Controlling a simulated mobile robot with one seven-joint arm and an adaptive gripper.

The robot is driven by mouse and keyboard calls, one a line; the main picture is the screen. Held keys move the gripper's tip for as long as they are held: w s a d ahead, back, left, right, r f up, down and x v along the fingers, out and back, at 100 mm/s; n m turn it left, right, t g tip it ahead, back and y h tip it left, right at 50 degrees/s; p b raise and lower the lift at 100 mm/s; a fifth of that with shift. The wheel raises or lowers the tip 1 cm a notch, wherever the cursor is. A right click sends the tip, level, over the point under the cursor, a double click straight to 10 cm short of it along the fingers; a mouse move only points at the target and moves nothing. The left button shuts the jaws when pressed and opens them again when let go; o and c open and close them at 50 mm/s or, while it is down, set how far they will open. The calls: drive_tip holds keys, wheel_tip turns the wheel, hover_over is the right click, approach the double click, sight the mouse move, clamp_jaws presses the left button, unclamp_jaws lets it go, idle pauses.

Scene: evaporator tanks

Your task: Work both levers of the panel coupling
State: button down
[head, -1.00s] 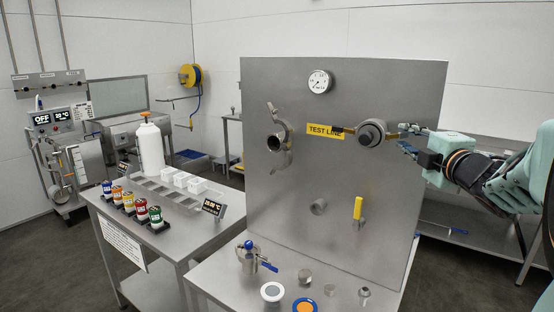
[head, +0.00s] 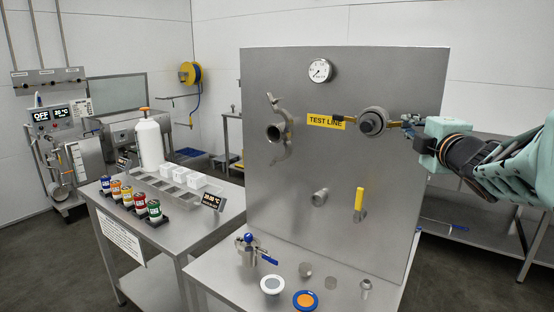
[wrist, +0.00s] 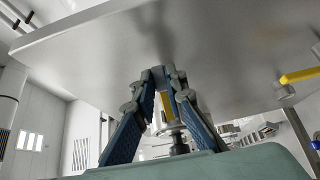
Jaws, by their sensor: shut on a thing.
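The panel coupling (head: 372,122) is a round grey fitting on the upright steel panel (head: 290,85), right of the yellow TEST LINE label. A lever with a dark tip (head: 342,117) sticks out to its left. The right lever (head: 393,122) is brass-yellow and points right to my gripper (head: 407,122). My gripper is shut on the right lever near its outer end. In the wrist view a yellow strip of lever (wrist: 166,112) shows between the blue-padded fingers (wrist: 160,82), with the coupling (wrist: 178,143) beyond. The fingers hide the lever's end.
A clamp-ringed port (head: 276,132) sits left on the panel, a gauge (head: 320,70) above. A yellow-handled valve (head: 359,200) and a stub (head: 320,197) are below. Loose fittings, including an orange-centred disc (head: 306,300), lie on the bench in front.

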drive_tip(key=shift+s+m+h+b, duration=0.2)
drive_tip(key=shift+m+h+b, duration=0.2)
drive_tip(key=shift+h+b, duration=0.25)
drive_tip(key=shift+b, duration=0.3)
